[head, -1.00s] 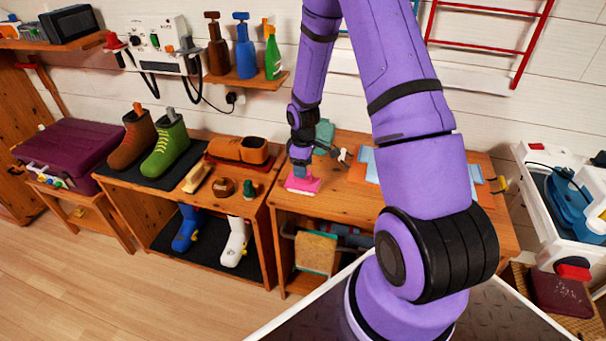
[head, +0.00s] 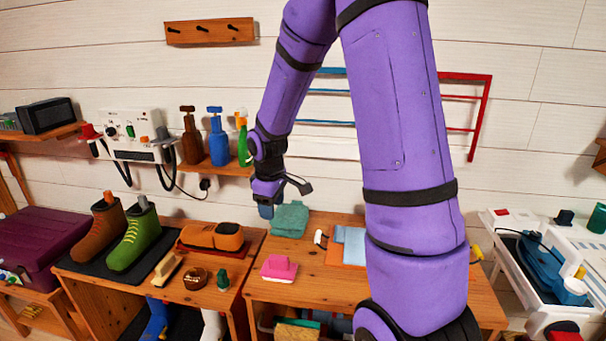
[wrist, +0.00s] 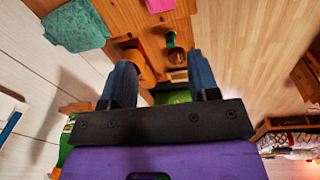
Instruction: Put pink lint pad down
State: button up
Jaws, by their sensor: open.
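The pink lint pad (head: 279,268) lies on the wooden table, near its front left part. It also shows in the wrist view at the top edge (wrist: 160,5), partly cut off. My gripper (head: 266,211) is raised above the back of the table, apart from the pad and up to its left. In the wrist view my gripper (wrist: 158,82) has its two blue fingers spread wide with nothing between them.
A folded teal cloth (head: 290,220) lies right of my gripper. A blue cloth (head: 350,244) on an orange one lies further right. The shoe bench (head: 205,300) on the left holds boots and orange shoes. Spray bottles (head: 218,140) stand on a wall shelf behind.

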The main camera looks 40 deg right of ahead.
jog(key=s+a+r+m+t, duration=0.1)
jog(key=s+a+r, duration=0.2)
jog(key=s+r, duration=0.3)
jog(key=s+a+r+m+t, duration=0.1)
jog(key=s+a+r+m, duration=0.15)
jog(key=r, duration=0.65)
jog(key=s+a+r+m+t, duration=0.1)
jog(key=s+a+r, duration=0.1)
jog(key=s, duration=0.6)
jog(key=s+a+r+m+t, duration=0.1)
jog(key=s+a+r, duration=0.1)
jog(key=s+r, duration=0.3)
jog(key=s, duration=0.3)
jog(key=shift+a+y, duration=0.4)
jog(key=shift+o, duration=0.4)
jog(key=shift+w+m, duration=0.1)
jog(key=shift+m, duration=0.15)
